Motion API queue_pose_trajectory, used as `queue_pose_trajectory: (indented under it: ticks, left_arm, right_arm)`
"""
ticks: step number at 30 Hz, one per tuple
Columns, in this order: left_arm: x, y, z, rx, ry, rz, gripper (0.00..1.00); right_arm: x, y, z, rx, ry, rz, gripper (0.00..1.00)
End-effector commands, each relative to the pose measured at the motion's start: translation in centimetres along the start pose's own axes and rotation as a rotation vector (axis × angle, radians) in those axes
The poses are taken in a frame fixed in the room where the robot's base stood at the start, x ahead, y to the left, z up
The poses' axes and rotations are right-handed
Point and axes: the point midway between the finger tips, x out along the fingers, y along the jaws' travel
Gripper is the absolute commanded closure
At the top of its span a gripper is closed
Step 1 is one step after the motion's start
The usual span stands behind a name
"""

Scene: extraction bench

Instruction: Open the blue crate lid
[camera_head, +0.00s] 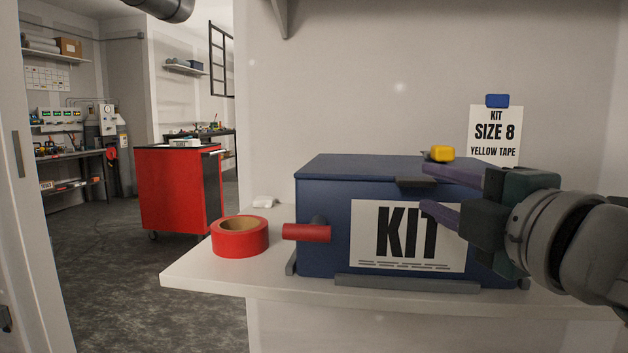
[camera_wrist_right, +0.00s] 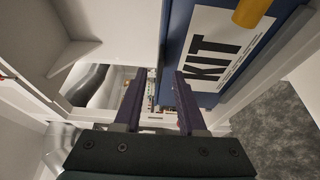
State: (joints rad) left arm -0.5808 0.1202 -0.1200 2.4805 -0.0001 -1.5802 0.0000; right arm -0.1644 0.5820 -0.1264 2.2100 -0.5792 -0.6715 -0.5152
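The blue crate (camera_head: 325,210) stands on a white shelf, its blue lid (camera_head: 350,166) lying flat and closed. A dark tab (camera_head: 415,182) sticks out from the lid's front edge. A white KIT label (camera_head: 368,235) is on the front. My right gripper (camera_head: 424,187) reaches in from the right, its purple fingers apart above and below the tab's level. I cannot tell whether they touch it. In the right wrist view the gripper (camera_wrist_right: 157,75) is open with nothing gripped, and the crate's label (camera_wrist_right: 212,50) is beside one finger. My left gripper is not in view.
A red handle (camera_head: 306,232) sticks out at the crate's front left. A red tape roll (camera_head: 240,237) lies left of the crate. A yellow piece (camera_head: 438,154) shows by the lid. A sign (camera_head: 494,134) reads "KIT SIZE 8 YELLOW TAPE". A red cart (camera_head: 178,188) stands behind.

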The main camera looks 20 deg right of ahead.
Motion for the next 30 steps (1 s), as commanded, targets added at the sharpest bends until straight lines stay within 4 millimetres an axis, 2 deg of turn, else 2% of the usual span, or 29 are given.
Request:
queue_pose_trajectory:
  ticks: [3,7,18,28,30]
  left_arm:
    - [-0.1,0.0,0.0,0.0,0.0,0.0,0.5]
    - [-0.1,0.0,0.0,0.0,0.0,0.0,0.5]
    - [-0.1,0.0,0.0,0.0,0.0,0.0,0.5]
    - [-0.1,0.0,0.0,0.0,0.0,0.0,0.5]
    - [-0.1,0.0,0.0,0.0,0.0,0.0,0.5]
  right_arm:
    - [1.7,0.1,0.0,-0.001,-0.001,0.002,0.6]
    - [2.8,0.0,0.0,0.0,0.0,0.001,0.6]
    - [3.2,0.0,0.0,0.0,0.0,0.0,0.6]
    - [3.2,0.0,0.0,0.0,0.0,0.0,0.97]
    - [3.2,0.0,0.0,0.0,0.0,0.0,1.0]
